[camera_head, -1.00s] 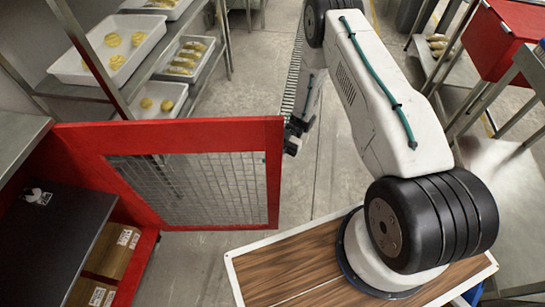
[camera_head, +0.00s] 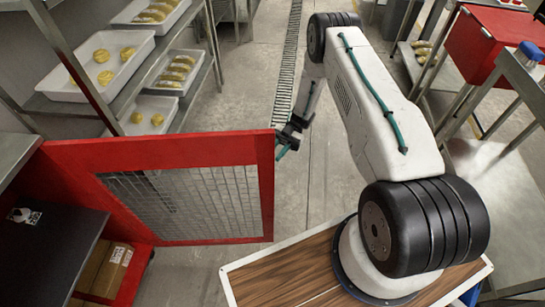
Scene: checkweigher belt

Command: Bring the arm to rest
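My arm (camera_head: 375,110) reaches away from its wood-topped base and bends at the far elbow, with the forearm hanging down to the left. My gripper (camera_head: 283,146) is at the free right edge of a red-framed mesh door (camera_head: 265,190). It is small and dark and partly hidden behind the door's edge. I cannot tell if it touches the door or whether its fingers are open. Nothing held can be made out.
The door stands out from a red cabinet with a dark shelf (camera_head: 45,245) and cardboard boxes (camera_head: 108,270). Racks with white trays of pastries (camera_head: 105,75) stand at the upper left. A red box (camera_head: 490,45) and steel frames are on the right. Floor (camera_head: 325,185) is clear in between.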

